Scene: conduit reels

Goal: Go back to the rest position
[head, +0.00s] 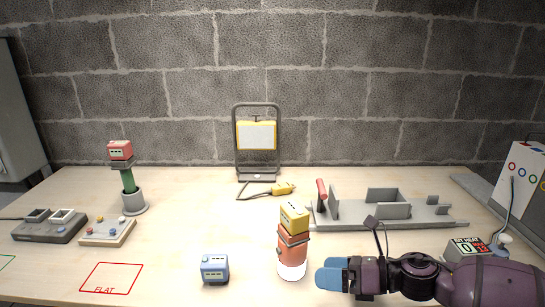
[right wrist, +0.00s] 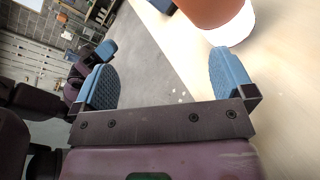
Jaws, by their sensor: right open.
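My right gripper (head: 330,275) is at the front right of the table in the head view, its blue fingers pointing left. In the right wrist view its two blue fingers (right wrist: 165,78) stand wide apart with nothing between them. Part of the orange cylinder (right wrist: 208,10) shows beyond the fingers. A blue-tipped part, seemingly my left gripper (right wrist: 103,52), shows partly hidden at left; its jaws are unclear.
A blue block (head: 214,268) stands at the front, right of the red FLAT outline (head: 111,278). A grey bracketed tray (head: 385,218) lies behind my right arm. A small box with a display (head: 468,247) is close to that arm. Bare table lies around the blue block.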

